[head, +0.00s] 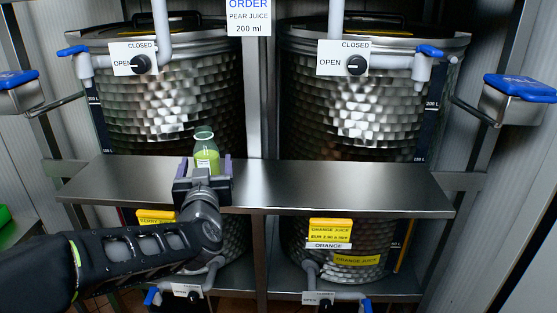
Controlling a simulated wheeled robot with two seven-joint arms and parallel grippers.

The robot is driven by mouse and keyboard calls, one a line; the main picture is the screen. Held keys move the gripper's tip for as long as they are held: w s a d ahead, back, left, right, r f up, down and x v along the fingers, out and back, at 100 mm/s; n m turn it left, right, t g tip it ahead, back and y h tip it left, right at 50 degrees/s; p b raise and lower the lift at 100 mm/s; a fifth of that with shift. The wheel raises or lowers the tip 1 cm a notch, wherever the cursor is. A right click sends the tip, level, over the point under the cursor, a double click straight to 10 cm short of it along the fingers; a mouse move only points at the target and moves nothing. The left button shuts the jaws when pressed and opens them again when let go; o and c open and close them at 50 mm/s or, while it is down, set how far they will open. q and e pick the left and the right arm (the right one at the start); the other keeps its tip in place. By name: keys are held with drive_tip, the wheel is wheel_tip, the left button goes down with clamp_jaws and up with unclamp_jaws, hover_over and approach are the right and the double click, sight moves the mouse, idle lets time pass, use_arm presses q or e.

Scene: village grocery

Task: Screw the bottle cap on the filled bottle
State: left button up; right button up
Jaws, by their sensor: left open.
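A small bottle (206,152) with a green filling and a yellow-green label stands upright on the steel shelf (330,183). Its neck is dark green or clear; I cannot tell whether a cap sits on it. My left gripper (204,167) is at the front edge of the shelf. Its purple-lined fingers are open on either side of the bottle's lower part, and I cannot tell whether they touch it. The gripper hides the bottle's base. No separate cap can be made out. My right gripper is not in view.
Two large dimpled steel tanks (175,105) stand behind the shelf, with white pipes, blue-handled taps and open/closed dials. An order sign (248,17) reads pear juice, 200 ml. Blue-lidded containers (521,88) are at the sides. The shelf's right half is clear.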

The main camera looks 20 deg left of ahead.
sight(208, 154)
use_arm(q)
drive_tip(key=p+x, duration=0.1)
drive_tip(key=x, duration=0.4)
idle(0.5)
clamp_jaws()
idle(0.7)
drive_tip(key=shift+r, duration=0.1)
